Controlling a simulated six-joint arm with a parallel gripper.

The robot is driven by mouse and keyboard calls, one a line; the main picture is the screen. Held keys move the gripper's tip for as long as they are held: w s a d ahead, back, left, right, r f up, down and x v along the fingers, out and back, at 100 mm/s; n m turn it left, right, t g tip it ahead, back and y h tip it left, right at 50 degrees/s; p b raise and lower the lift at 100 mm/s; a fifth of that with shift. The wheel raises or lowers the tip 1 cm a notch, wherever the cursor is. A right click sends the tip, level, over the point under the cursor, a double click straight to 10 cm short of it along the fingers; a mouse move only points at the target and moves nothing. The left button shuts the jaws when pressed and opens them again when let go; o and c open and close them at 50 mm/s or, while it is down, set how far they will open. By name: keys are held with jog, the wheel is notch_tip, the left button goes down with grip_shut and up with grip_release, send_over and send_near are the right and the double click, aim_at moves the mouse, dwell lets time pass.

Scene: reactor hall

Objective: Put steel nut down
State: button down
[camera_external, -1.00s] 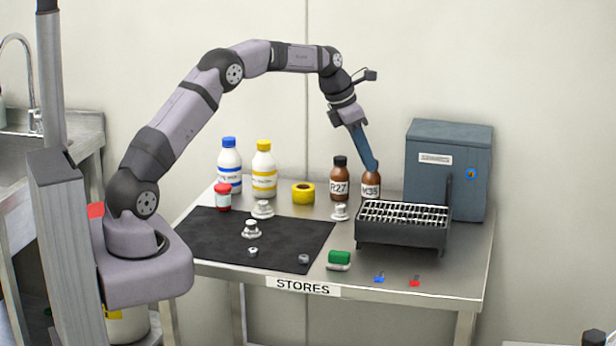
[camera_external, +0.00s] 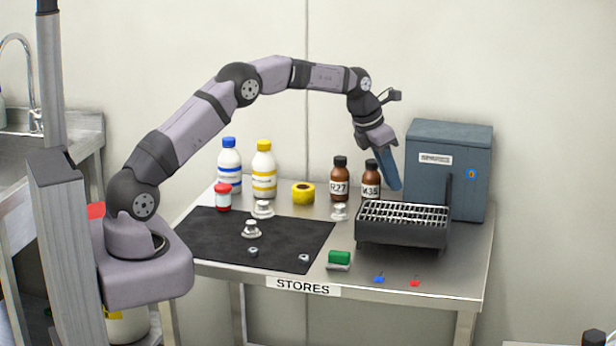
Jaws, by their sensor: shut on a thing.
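My gripper (camera_external: 393,184) has long blue fingers pointing down and slightly right. It is shut, with its tips just above the back of the wire-topped rack (camera_external: 402,238), in front of the grey cabinet. The steel nut in its grip is too small or too hidden to make out between the fingers. Two other small grey nut-like pieces lie on the black mat (camera_external: 200,245), one near the middle front (camera_external: 253,252) and one near the right front corner (camera_external: 303,258).
Brown bottles (camera_external: 339,181) stand left of the rack. White pedestal-like pieces (camera_external: 340,211), a yellow roll (camera_external: 303,193) and capped bottles (camera_external: 264,172) stand further left. A green block (camera_external: 339,257) and blue and red markers (camera_external: 415,282) lie at the front. The grey cabinet (camera_external: 450,165) is behind the rack.

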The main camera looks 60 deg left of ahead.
jog(key=shift+f+p, duration=0.35)
jog(key=shift+f, duration=1.95)
jog(key=c, duration=1.7)
grip_release()
jog(key=shift+f, duration=0.15)
jog(key=shift+o, duration=0.2)
jog(key=shift+s+r, duration=0.1)
jog(key=shift+r, duration=0.45)
jog(key=b+v, duration=0.2)
jog(key=v, duration=0.9)
jog(key=shift+s+r, duration=0.1)
jog(key=shift+s, duration=0.05)
